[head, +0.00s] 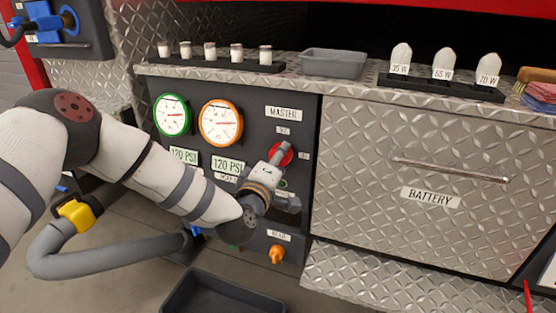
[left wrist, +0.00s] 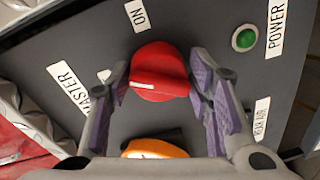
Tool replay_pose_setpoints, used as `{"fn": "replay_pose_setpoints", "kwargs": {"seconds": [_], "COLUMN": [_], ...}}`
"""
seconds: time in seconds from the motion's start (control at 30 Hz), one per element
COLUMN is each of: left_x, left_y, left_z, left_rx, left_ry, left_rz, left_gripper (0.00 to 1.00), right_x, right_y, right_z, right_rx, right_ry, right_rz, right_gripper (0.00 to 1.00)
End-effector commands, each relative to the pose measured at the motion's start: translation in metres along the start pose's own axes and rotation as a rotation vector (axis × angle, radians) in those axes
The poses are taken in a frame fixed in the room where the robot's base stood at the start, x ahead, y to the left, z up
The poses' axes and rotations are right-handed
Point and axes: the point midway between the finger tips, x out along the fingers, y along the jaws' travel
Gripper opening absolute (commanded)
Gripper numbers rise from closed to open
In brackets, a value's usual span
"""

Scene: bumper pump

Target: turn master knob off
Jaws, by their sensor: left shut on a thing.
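The red master knob (head: 287,152) is on the dark panel under the "MASTER" label (head: 284,113). In the left wrist view the knob (left wrist: 160,62) has a raised bar running roughly left to right, with a white mark near its left end. My left gripper (head: 279,155) is shut on the knob, with one purple-padded finger at each end of the bar in the wrist view (left wrist: 158,78). The "ON" label (left wrist: 138,13) is above the knob there. My right gripper is not in view.
A green button (left wrist: 244,39) by the "POWER" label and an orange knob (left wrist: 154,149) are close to the fingers. Two gauges (head: 221,123) are left of the knob. A battery drawer (head: 420,180) is at right. A dark bin (head: 222,295) is below.

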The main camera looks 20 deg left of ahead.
Motion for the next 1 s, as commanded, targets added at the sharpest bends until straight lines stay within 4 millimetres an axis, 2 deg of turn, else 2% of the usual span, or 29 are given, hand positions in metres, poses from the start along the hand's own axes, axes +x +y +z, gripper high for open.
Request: {"fn": "replay_pose_setpoints", "kwargs": {"seconds": [0.5,1.0], "left_x": [0.001,0.001], "left_y": [0.006,0.009], "left_z": [0.000,-0.003], "left_rx": [-0.426,-0.592], "left_ry": [-0.036,-0.048], "left_rz": [0.001,0.002], "left_gripper": [0.19,0.19], "right_x": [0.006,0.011], "right_y": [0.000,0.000], "right_z": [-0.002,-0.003], "right_rx": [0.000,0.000], "right_ry": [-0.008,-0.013], "right_rz": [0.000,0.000], "right_gripper": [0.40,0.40]}}
